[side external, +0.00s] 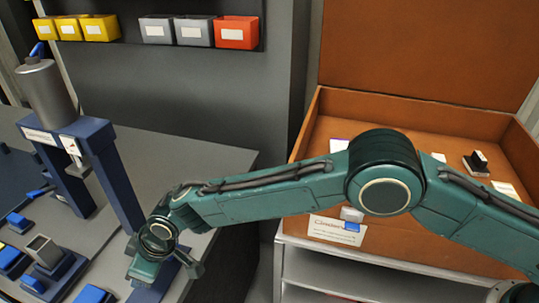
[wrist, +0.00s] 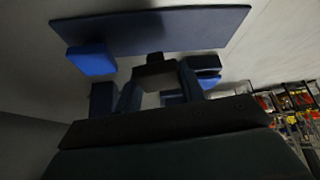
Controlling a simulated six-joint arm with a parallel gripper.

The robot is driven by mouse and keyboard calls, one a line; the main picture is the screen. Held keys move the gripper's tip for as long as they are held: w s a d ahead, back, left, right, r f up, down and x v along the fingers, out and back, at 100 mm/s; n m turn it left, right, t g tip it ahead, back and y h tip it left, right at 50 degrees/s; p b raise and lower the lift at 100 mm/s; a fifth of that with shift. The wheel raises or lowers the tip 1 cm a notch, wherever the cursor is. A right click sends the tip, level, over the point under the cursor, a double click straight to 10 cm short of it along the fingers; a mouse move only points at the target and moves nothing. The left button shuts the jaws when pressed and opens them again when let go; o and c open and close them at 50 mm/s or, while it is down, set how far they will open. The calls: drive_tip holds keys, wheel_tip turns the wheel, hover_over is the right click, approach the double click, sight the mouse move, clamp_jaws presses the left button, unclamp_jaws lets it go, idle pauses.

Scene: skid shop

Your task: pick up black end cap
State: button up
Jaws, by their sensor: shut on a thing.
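In the wrist view my gripper (wrist: 158,86) has its two fingers closed on a small dark block, which looks like the black end cap (wrist: 155,72). Its edges are hard to make out in the shadow. In the side view my gripper (side external: 158,262) is low over the grey bench, beside the foot of the blue press; its fingertips and the cap are hidden there by the wrist. A black-and-white piece (side external: 477,163) lies in the orange-brown case at the right.
A blue press (side external: 70,130) stands on the bench (side external: 215,160). A square metal tube (side external: 43,250) sits in a blue holder, with several blue blocks around it. The open case (side external: 400,110) holds a few pale pieces. Yellow, grey and red bins (side external: 236,33) line the shelf behind.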

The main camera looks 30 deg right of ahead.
wheel_tip(320, 180, up, 17)
drive_tip(key=shift+f, duration=0.2)
idle(0.7)
